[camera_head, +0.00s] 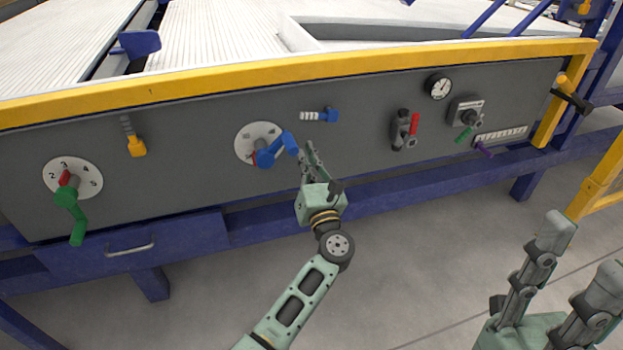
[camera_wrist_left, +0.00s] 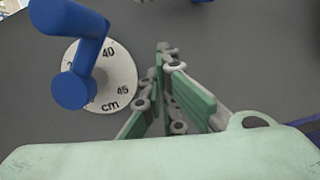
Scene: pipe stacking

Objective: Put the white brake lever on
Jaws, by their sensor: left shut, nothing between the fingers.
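No lever with a white handle can be made out for sure. A blue-handled lever (camera_head: 332,115) sits at the end of a white ribbed slot on the grey panel (camera_head: 370,90). A lever with a black body and a red part (camera_head: 406,128) is further right. My left gripper (camera_head: 311,147) is shut and empty, just right of the blue crank (camera_head: 268,156) and below the blue-handled lever. The left wrist view shows its fingertips together (camera_wrist_left: 165,47) beside the blue crank (camera_wrist_left: 78,60). My right gripper (camera_head: 583,247) is open and empty at the lower right, away from the panel.
A round white dial (camera_head: 245,139) lies behind the blue crank. A green crank (camera_head: 71,213) and a yellow lever (camera_head: 136,146) are at the left. The floor in front is clear.

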